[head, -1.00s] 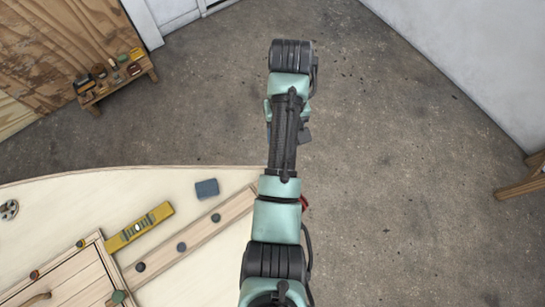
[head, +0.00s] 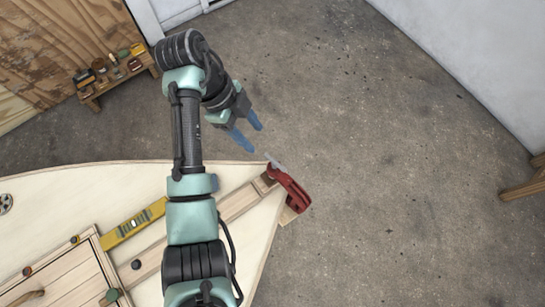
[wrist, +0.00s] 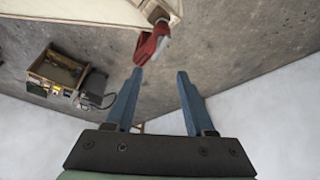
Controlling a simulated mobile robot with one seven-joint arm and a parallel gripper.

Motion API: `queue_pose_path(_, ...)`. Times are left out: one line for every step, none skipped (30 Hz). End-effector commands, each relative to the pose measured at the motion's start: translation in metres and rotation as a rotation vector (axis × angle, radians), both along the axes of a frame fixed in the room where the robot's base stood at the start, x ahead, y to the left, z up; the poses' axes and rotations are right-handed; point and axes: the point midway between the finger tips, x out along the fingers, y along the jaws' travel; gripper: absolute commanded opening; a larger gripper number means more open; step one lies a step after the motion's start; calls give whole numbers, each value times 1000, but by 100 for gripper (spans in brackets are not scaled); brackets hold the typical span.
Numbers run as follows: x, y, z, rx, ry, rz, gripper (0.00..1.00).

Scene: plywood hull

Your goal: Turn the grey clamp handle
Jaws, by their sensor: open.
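A red clamp (head: 289,189) sits at the pointed right end of the pale plywood hull (head: 90,180), over the end of a wooden strip. A small grey piece, which looks like its handle (head: 274,161), sticks out at the clamp's upper left.
A yellow level (head: 133,222) and a wooden hatch frame (head: 100,255) lie on the hull at the left. A small bench with tools (head: 115,72) stands at the back left. A wooden stand (head: 525,185) is at the far right. The concrete floor between is clear.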

Motion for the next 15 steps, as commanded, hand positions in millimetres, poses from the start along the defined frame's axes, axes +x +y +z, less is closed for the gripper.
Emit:
queue_pose_path(-1,-1,-3,-4,-4,-13,54)
queue_pose_path(-1,-1,-5,-6,-5,-17,54)
queue_pose_path(-1,-3,-9,-7,-6,-18,54)
queue_pose_path(-2,-4,-13,-7,-6,-18,54)
queue_pose_path(-2,-6,-17,-7,-6,-18,54)
queue_pose_path(-3,-9,-24,-8,-5,-20,54)
queue_pose_path(-4,-10,-29,-7,-5,-19,54)
queue_pose_path(-4,-13,-35,-7,-5,-20,54)
queue_pose_path(-5,-15,-42,-7,-6,-19,54)
queue_pose_path(-5,-18,-48,-6,-6,-20,54)
queue_pose_path(-6,-20,-54,-7,-5,-20,54)
queue_pose_path(-7,-22,-61,-7,-5,-19,54)
queue_pose_path(-8,-24,-66,-6,-5,-19,54)
queue_pose_path(-8,-26,-71,-6,-5,-18,54)
queue_pose_path(-9,-29,-77,-6,-5,-18,54)
